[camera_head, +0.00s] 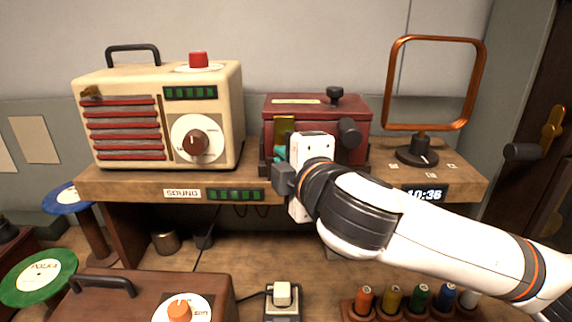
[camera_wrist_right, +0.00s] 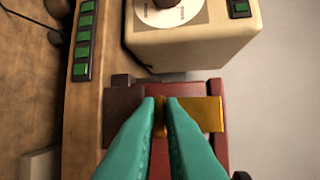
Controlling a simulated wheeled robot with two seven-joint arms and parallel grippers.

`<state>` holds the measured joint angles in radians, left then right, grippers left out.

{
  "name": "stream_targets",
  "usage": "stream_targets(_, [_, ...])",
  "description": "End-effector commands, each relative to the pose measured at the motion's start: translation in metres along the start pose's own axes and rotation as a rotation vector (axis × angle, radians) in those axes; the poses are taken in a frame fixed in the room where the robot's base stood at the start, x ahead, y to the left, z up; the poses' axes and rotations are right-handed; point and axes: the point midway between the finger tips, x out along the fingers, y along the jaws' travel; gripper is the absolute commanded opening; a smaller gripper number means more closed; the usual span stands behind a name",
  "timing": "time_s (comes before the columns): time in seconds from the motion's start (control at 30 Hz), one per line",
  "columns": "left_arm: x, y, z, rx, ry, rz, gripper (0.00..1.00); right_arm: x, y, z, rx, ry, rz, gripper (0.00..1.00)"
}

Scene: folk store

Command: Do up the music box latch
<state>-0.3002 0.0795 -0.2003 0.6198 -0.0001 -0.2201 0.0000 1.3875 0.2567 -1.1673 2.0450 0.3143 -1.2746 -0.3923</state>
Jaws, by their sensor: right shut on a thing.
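The dark red music box (camera_head: 308,114) stands on the wooden shelf, with a black knob on top and another on its front. Its brass latch (camera_head: 284,126) shows at the front left, just above my fingertips. My right gripper (camera_head: 280,152) is at the front of the box, its teal fingers partly hidden by the white wrist housing. In the right wrist view, the right gripper (camera_wrist_right: 160,103) is shut on a narrow brass part between its tips. The brass latch plate (camera_wrist_right: 209,114) lies to their right against the red box (camera_wrist_right: 214,88), a dark brown block (camera_wrist_right: 122,103) to their left. My left gripper is out of view.
A cream radio (camera_head: 120,90) stands left of the box. A copper loop antenna (camera_head: 388,85) on a black base stands to its right. The shelf's front edge (camera_head: 150,190) carries displays. Below are a brown box (camera_head: 130,300) and several coloured pegs in a rack.

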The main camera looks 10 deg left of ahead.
Motion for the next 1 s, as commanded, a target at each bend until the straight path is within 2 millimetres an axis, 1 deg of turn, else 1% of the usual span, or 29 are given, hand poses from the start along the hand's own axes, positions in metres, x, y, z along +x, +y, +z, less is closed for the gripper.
stream_targets(0.33, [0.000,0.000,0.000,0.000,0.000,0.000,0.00,0.001,0.002,0.000,0.000,-0.001,0.003,0.00])
stream_targets(0.37, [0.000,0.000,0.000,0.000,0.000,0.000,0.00,0.001,0.002,0.000,0.000,-0.001,0.003,0.11])
stream_targets(0.4, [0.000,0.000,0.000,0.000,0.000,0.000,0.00,0.001,0.002,0.000,0.000,-0.001,0.003,0.18])
stream_targets(0.47, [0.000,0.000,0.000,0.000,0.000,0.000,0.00,0.000,0.001,0.000,0.000,-0.001,0.003,0.28])
stream_targets(0.5, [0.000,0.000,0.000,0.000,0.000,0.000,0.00,0.000,0.001,0.000,0.000,0.000,0.002,0.29])
stream_targets(0.73, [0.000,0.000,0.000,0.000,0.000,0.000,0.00,0.000,0.001,0.000,0.000,0.000,0.001,0.29])
stream_targets(0.83, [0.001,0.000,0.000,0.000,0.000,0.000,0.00,-0.004,0.001,0.000,0.000,-0.001,0.000,0.29])
stream_targets(0.93, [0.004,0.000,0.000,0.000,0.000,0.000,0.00,-0.016,0.001,0.001,0.000,-0.003,0.000,0.29])
stream_targets(1.0, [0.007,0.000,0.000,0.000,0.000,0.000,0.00,-0.029,0.002,0.000,-0.001,-0.003,-0.002,0.29])
